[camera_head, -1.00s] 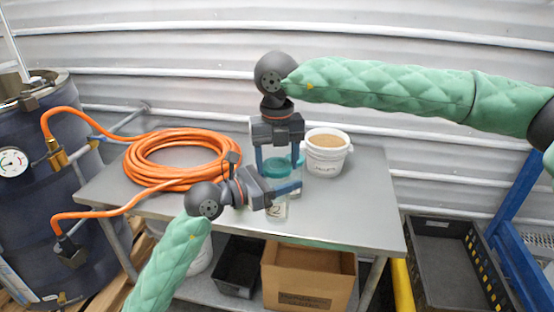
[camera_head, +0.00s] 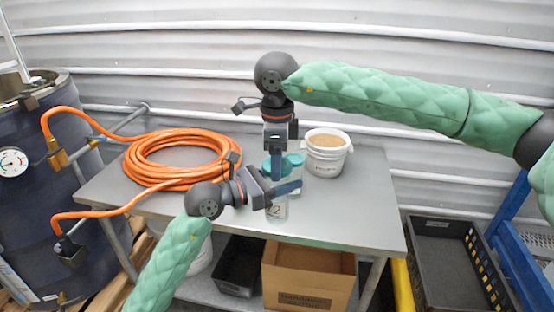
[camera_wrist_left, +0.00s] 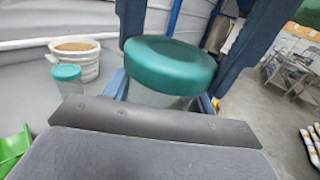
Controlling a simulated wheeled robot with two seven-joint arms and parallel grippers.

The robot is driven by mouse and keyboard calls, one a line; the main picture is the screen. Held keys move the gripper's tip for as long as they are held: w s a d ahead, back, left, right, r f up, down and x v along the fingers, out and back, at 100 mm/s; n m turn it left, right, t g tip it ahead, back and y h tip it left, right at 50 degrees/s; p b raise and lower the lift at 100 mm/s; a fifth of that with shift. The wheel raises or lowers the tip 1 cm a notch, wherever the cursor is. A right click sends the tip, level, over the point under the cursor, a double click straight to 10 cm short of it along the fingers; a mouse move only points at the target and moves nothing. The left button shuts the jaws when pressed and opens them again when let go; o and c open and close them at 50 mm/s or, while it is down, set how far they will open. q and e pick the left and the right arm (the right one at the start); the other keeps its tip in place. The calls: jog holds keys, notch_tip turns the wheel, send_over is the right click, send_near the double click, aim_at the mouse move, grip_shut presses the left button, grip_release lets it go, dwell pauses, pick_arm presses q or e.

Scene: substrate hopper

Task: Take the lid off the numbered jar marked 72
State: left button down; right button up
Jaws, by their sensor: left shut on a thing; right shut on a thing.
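The jar (camera_head: 275,211) stands at the table's middle; its label shows a 2, with the digit before it unclear. My left gripper (camera_head: 284,190) is shut around the jar's body from the left. The jar's teal lid (camera_wrist_left: 170,62) is large in the left wrist view, on top of the clear jar. My right gripper (camera_head: 277,165) comes down from above and is shut on the lid, its dark blue fingers on either side. In the head view a finger hides part of the lid. Whether the lid has loosened cannot be told.
A second teal-lidded jar (camera_head: 296,172) stands close behind on the right. A white bucket (camera_head: 326,160) of brown material is beside it. A coiled orange hose (camera_head: 180,182) covers the table's left. The table's right front (camera_head: 350,220) is clear.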

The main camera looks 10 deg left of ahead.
jog(key=n, duration=0.4)
jog(key=shift+w+d+n, duration=0.1)
jog(key=shift+w+n, duration=0.05)
jog(key=shift+n, duration=0.25)
jog(key=shift+r, duration=0.2)
jog(key=shift+r, duration=0.95)
jog(key=shift+r, duration=0.1)
jog(key=shift+r, duration=1.9)
